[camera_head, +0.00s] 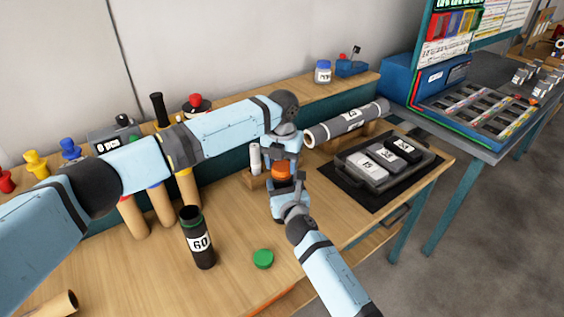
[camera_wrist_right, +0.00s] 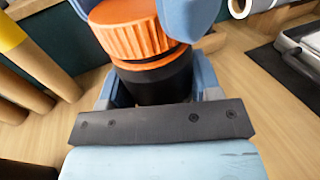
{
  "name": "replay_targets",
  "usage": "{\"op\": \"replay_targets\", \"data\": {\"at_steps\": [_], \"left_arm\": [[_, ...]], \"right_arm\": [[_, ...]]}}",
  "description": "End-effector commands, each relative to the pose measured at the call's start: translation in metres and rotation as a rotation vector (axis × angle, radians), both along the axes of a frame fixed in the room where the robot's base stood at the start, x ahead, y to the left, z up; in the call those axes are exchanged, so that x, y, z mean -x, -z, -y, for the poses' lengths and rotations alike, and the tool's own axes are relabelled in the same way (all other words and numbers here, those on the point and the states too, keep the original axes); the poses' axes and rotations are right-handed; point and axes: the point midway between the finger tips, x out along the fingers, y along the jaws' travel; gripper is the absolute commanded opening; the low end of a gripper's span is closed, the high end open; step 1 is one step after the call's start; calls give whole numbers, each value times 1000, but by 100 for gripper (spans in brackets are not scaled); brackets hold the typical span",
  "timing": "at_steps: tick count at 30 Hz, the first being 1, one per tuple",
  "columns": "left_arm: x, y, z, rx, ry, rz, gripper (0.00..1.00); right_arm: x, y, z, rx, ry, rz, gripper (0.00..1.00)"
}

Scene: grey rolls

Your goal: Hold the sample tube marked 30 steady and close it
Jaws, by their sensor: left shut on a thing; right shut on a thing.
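The sample tube is a dark cylinder (camera_wrist_right: 155,84) with an orange collar, seen upright in the right wrist view; its marking is hidden. An orange ribbed cap (camera_wrist_right: 131,30) sits at its top, with a thin dark line between cap and collar; whether it is fully seated I cannot tell. In the head view the orange cap (camera_head: 281,172) shows between my two grippers. My left gripper (camera_head: 282,160) comes from above and is shut on the cap. My right gripper (camera_head: 282,200) is shut on the tube body below the cap.
A black tube marked 60 (camera_head: 200,243) stands open on the bench, with a green cap (camera_head: 263,259) lying beside it. A labelled grey roll (camera_head: 348,122) lies behind. A black tray (camera_head: 375,183) with labelled blocks is at right. Tan rolls (camera_head: 160,203) stand left, behind my left arm.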

Motion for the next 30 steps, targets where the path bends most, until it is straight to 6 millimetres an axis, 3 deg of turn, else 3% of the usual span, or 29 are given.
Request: {"op": "replay_targets", "data": {"at_steps": [9,20,21,24,30], "left_arm": [[0,-2,2,-2,453,5,34],[1,-1,1,2,513,1,33],[1,-1,1,2,513,1,60],[1,-1,1,1,512,1,81],[0,0,1,1,511,1,81]], "right_arm": [[0,1,0,0,0,-1,0],[0,1,0,0,0,-1,0],[0,1,0,0,0,-1,0],[0,1,0,0,0,-1,0],[0,1,0,0,0,-1,0]]}}
